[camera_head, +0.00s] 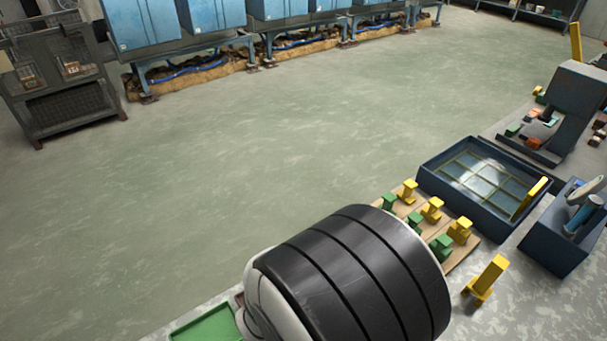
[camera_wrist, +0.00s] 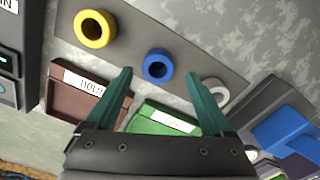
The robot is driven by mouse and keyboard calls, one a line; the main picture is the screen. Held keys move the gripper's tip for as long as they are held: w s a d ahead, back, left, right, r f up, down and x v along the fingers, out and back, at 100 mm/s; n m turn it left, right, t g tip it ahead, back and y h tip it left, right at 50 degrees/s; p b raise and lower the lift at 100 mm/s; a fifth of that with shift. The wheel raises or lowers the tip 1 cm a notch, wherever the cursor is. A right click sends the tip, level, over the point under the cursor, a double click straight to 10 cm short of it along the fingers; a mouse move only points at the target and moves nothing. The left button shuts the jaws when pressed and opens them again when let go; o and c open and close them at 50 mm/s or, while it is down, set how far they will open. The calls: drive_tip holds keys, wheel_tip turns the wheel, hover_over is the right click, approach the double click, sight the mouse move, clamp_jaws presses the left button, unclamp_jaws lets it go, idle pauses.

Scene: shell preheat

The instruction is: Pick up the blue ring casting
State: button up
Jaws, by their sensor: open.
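The blue ring casting (camera_wrist: 157,66) lies on a grey mat (camera_wrist: 190,50) in the wrist view, between a yellow ring (camera_wrist: 95,29) and a pale grey ring (camera_wrist: 216,91). My gripper (camera_wrist: 161,80) is open and empty, with its two green fingers apart. The blue ring appears between and slightly beyond the fingertips, and nothing is between the jaws in contact. The right finger partly covers the grey ring. The head view does not show the rings or the gripper; my arm covers part of the bench there.
A brown tray with a label (camera_wrist: 73,93) and a green tray (camera_wrist: 148,128) lie near the fingers. A grey block with a blue part (camera_wrist: 280,130) stands at right. In the head view, yellow and green pegs on a board (camera_head: 463,262) and a blue tray (camera_head: 435,183) are at right.

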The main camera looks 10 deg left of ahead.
wheel_tip(320, 180, down, 3)
drive_tip(key=shift+w+d+f, duration=0.1)
drive_tip(key=shift+d+f, duration=0.05)
drive_tip(key=shift+f, duration=0.05)
clamp_jaws()
idle(0.3)
